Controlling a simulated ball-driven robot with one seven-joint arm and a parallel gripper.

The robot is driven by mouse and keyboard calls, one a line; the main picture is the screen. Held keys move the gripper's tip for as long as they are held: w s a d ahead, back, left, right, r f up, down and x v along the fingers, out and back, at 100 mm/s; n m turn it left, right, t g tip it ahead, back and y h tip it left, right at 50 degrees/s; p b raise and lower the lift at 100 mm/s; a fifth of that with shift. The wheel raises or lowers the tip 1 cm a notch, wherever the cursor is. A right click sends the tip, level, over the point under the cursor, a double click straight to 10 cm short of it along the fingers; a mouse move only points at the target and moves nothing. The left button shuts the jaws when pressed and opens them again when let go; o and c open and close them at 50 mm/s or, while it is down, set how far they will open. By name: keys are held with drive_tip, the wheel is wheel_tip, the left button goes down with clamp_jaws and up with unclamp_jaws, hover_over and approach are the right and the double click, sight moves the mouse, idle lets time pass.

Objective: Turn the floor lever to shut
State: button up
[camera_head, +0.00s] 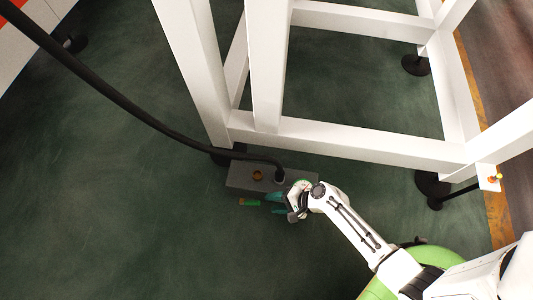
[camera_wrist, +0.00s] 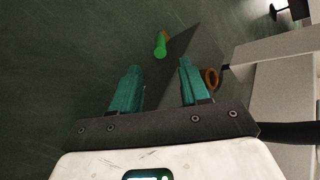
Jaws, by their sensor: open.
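The floor lever has a bright green handle (camera_head: 251,202) with a small orange part at its far end. It sticks out low beside the front side of a grey box (camera_head: 240,178) on the floor. In the wrist view the green handle (camera_wrist: 160,46) lies ahead of my fingertips, roughly in line with the gap between them. My gripper (camera_head: 273,203) has teal fingers, open and empty, just right of the handle in the head view. The fingers (camera_wrist: 158,66) do not appear to touch the handle. The lever's pivot is not clearly visible.
A brown-orange ring (camera_head: 257,175) sits on the box's top; a black hose (camera_head: 150,119) enters the box beside it. A white rack frame (camera_head: 340,143) on black feet stands just behind the box. The green floor left of and in front of the box is clear.

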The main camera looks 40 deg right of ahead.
drive_tip(key=shift+s+d+r, duration=0.15)
drive_tip(key=shift+r, duration=0.05)
